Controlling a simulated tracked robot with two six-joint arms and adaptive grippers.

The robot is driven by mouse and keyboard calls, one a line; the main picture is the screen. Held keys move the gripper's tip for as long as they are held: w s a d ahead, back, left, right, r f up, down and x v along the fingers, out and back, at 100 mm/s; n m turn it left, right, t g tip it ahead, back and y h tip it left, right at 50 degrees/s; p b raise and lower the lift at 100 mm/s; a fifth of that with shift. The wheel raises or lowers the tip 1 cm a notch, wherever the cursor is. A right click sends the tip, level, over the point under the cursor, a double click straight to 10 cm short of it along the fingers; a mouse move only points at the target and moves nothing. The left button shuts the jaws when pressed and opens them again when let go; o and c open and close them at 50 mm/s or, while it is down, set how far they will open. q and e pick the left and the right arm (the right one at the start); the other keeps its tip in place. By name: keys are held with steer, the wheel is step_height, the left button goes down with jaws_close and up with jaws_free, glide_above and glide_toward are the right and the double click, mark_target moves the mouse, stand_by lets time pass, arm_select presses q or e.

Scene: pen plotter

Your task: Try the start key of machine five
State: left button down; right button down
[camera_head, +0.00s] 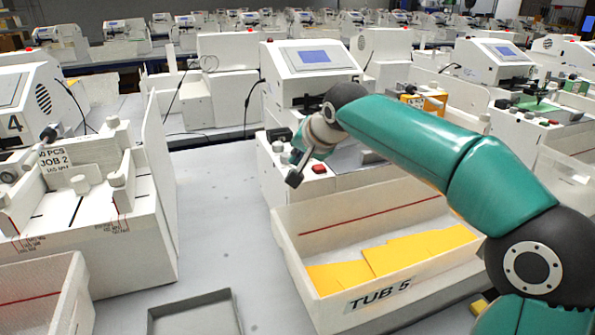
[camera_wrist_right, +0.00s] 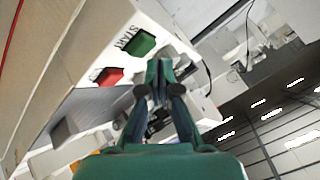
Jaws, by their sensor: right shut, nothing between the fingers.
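Machine five (camera_head: 315,57) is a white machine with a blue screen, standing behind the tub marked TUB 5. In the right wrist view its front panel shows a green key (camera_wrist_right: 140,43) beside the word START and a red key (camera_wrist_right: 108,76). The red key also shows in the head view (camera_head: 319,168); I cannot make out the green one there. My right gripper (camera_head: 294,178) is over this panel, shut and empty. In the wrist view its fingertips (camera_wrist_right: 159,65) appear just beside the green key; I cannot tell whether they touch. My left gripper is out of view.
TUB 5 (camera_head: 380,297) holds yellow cards in front of the machine. Machine four (camera_head: 28,98) and a JOB 2 fixture (camera_head: 90,225) stand at left. A grey tray (camera_head: 195,315) lies at the front. Grey table between them is clear.

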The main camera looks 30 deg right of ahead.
steer(key=shift+f, duration=0.15)
stand_by(0.3)
steer(key=shift+f+b, duration=0.25)
steer(key=shift+b, duration=0.05)
steer(key=shift+f+b, duration=0.4)
steer(key=shift+f, duration=0.05)
stand_by(0.5)
stand_by(0.4)
steer(key=shift+r+p, duration=0.8)
steer(key=shift+r, duration=0.1)
step_height(320, 180, up, 5)
steer(key=p, duration=0.4)
steer(key=shift+p, duration=0.3)
